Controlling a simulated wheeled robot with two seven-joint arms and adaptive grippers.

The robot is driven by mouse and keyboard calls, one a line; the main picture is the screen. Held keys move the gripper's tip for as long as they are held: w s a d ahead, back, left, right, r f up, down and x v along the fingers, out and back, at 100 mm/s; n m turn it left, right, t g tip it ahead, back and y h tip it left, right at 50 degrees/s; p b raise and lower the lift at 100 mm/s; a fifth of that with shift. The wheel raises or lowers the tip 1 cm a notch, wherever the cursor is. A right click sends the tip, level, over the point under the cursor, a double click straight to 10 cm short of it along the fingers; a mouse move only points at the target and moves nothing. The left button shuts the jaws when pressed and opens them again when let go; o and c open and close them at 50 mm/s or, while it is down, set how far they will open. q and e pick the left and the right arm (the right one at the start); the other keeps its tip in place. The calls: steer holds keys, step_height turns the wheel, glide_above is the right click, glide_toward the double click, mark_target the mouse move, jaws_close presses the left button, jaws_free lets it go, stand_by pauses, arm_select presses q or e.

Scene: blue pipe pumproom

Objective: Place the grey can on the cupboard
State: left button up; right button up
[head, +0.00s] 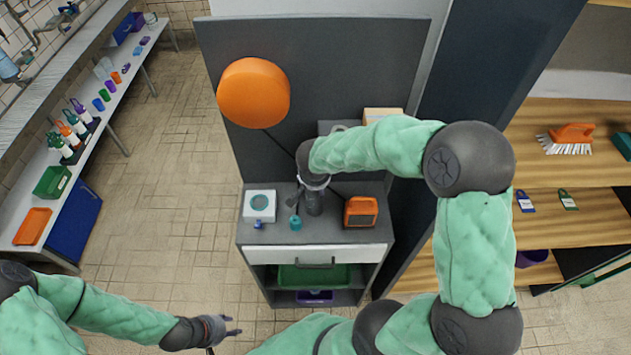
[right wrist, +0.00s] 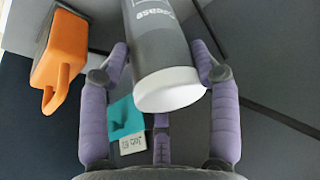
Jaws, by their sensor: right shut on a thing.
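The grey can (right wrist: 165,50) with a white end and pale lettering is between the purple-padded fingers of my right gripper (right wrist: 163,70) in the right wrist view. In the head view the can (head: 314,203) shows partly below my right gripper (head: 313,182), over the top of the grey cupboard (head: 268,234). I cannot tell whether its lower end touches the top. The cupboard has a white drawer front (head: 325,256) and an open shelf below. My left gripper (head: 226,329) is empty and open, low at the left, apart from the cupboard.
On the cupboard top are a white box with a teal circle (head: 259,206), a small teal item (head: 295,223) and an orange-framed thing (head: 360,211). A dark panel with an orange disc (head: 253,92) stands behind. Wooden shelves (head: 560,218) are at right, and a long bench (head: 40,205) at left.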

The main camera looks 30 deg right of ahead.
steer(key=o, duration=1.7)
